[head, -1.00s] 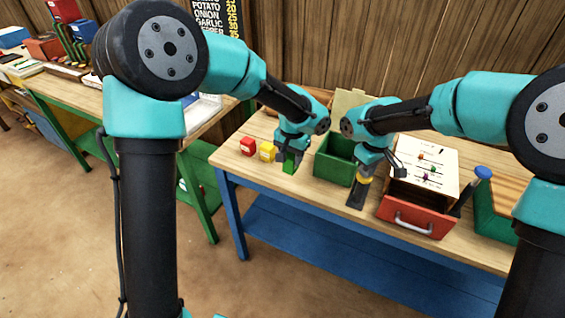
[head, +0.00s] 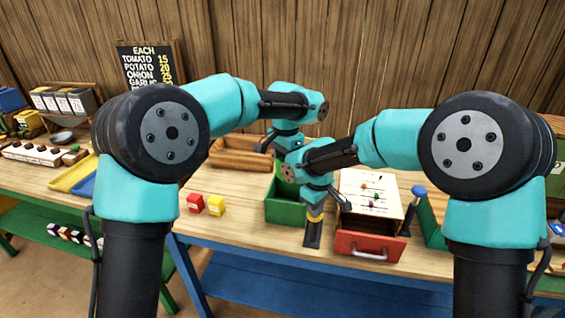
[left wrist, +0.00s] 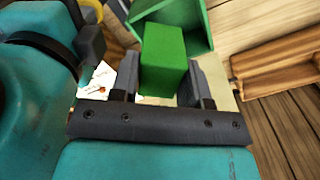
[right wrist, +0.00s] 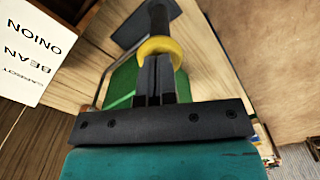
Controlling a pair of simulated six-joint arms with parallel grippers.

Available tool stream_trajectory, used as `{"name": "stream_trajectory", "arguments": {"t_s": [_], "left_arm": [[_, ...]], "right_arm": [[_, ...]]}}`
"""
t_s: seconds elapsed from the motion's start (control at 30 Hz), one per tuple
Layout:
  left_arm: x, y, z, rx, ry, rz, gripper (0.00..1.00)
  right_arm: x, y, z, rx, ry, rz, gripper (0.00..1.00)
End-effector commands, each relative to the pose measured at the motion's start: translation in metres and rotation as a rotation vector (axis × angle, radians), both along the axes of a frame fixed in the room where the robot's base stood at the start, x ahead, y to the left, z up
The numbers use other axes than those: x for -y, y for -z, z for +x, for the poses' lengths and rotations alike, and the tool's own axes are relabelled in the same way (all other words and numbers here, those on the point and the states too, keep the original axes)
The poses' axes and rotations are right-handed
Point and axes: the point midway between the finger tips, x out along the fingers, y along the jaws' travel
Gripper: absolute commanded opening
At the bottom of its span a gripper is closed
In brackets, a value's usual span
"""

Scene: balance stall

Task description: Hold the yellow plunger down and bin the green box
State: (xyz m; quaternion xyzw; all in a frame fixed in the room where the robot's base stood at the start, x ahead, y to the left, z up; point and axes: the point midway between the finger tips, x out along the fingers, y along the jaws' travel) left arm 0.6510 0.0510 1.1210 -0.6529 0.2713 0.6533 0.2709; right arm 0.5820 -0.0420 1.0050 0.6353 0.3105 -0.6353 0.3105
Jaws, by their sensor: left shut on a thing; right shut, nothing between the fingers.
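The green box (left wrist: 163,60) is between the fingers of my left gripper (left wrist: 160,84), which is shut on it. The bin's open top also shows in the left wrist view (left wrist: 145,9), beyond the box. The yellow plunger (right wrist: 162,46) stands upright on a dark base in front of the bin (head: 312,236). My right gripper (right wrist: 158,62) is shut and empty, its fingertips at the plunger's yellow top. I cannot tell how far down it is.
A wooden tray (head: 240,154) lies behind.

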Motion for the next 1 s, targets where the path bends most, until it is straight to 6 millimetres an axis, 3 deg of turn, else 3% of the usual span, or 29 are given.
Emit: {"name": "stream_trajectory", "arguments": {"t_s": [0.27,1.0], "left_arm": [[0.0,0.005,0.004,0.0,-0.002,0.0,0.17],[0.005,0.049,0.039,0.001,-0.002,0.0,0.17]], "right_arm": [[0.0,0.001,0.0,-0.001,0.0,0.0,0.0],[0.0,0.001,0.0,-0.001,0.0,0.0,0.0]]}}
